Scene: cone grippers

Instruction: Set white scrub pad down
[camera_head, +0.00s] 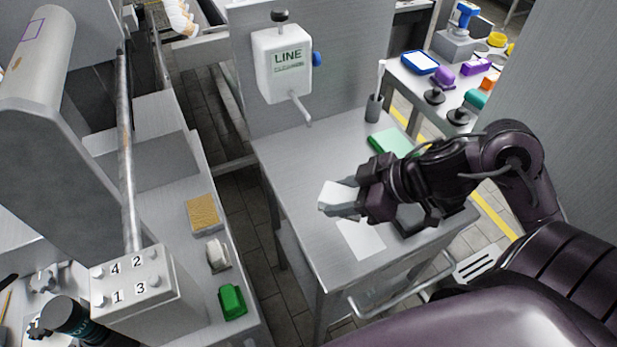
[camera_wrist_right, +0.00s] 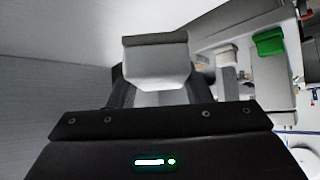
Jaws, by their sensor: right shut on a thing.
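The white scrub pad (camera_head: 338,195) is a pale block with a grey layer, held out over the metal table (camera_head: 290,165). My right gripper (camera_head: 357,199) is shut on it. The right wrist view also shows the pad (camera_wrist_right: 155,65) between the fingers of the gripper (camera_wrist_right: 155,92). In the head view the pad appears above the table, close to a white sheet (camera_head: 361,240) on the tabletop; its exact height I cannot tell. My left gripper does not show.
A green-edged pad (camera_head: 391,143) and a grey cup (camera_head: 374,108) stand at the table's back right. A dispenser marked LINE (camera_head: 283,62) hangs at the back. A left bench carries a tan sponge (camera_head: 203,213), a whitish block (camera_head: 218,254) and a green block (camera_head: 232,301). The table's left part is clear.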

